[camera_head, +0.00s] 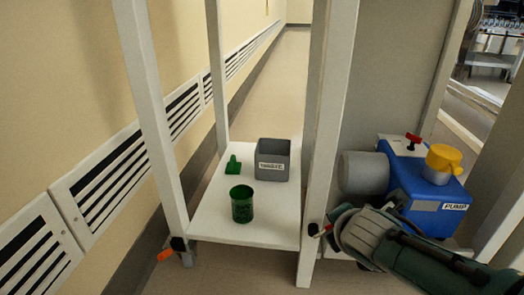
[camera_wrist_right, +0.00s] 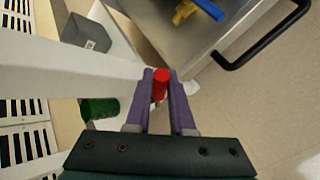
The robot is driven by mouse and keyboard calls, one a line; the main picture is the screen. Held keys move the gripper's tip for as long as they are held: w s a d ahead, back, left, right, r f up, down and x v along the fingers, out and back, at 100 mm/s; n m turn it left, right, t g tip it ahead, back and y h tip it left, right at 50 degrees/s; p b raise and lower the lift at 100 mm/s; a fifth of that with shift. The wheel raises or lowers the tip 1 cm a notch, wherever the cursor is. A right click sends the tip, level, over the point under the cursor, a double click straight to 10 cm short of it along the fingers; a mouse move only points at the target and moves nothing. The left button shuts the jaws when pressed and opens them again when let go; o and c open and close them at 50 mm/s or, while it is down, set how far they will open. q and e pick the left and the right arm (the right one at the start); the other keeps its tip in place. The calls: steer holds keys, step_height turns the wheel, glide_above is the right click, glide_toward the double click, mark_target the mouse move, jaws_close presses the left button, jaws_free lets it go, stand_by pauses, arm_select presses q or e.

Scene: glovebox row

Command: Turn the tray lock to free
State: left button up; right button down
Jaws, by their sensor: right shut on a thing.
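A small red handle (camera_wrist_right: 160,84) shows between the two purple fingers of my right gripper (camera_wrist_right: 163,100) in the right wrist view. The gripper is shut on it. In the head view my right gripper (camera_head: 326,229) reaches the lower part of the front right white post (camera_head: 318,170), where a bit of red shows beside a dark mount. The fingers hide most of the handle, and I cannot tell whether it stands at locked or free. An orange lever (camera_head: 165,256) on a black mount sits low on the front left post. My left gripper is not in view.
A white lower shelf (camera_head: 215,222) bears a green cup (camera_head: 242,205), a grey labelled bin (camera_head: 274,160) and a small green item (camera_head: 233,166). A blue pump (camera_head: 425,195) with a yellow cap stands right of the post, close to my right arm. A black bar handle (camera_wrist_right: 262,48) shows in the wrist view.

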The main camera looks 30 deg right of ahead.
steer(key=shift+r, duration=0.1)
stand_by(0.4)
steer(key=c, duration=0.8)
jaws_free()
steer(key=shift+d, duration=0.1)
